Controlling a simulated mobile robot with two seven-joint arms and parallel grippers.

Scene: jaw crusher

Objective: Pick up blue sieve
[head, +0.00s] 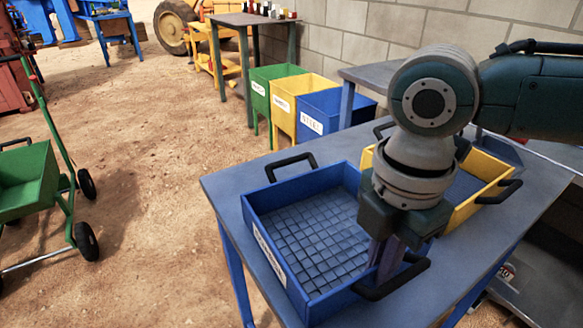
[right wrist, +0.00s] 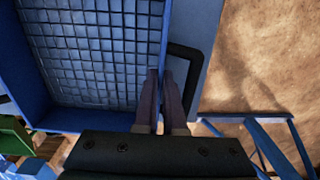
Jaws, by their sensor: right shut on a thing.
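The blue sieve (head: 318,232), a square tray with blue walls, a grey mesh floor and black handles, sits on the grey-topped table (head: 225,190). My right gripper (head: 385,262) points down at the sieve's right wall, near its front right handle (head: 392,278). In the right wrist view the mesh of the sieve (right wrist: 95,50) fills the left side. There the fingers of my right gripper (right wrist: 164,85) are shut on the sieve's wall, beside the black handle (right wrist: 195,62). My left gripper is not in view.
A yellow sieve (head: 494,168) stands right behind the blue one, partly hidden by my right arm. Green (head: 272,82), yellow (head: 298,92) and blue (head: 338,108) bins stand behind the table. A green cart (head: 28,180) is at the left; bare dirt floor lies between.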

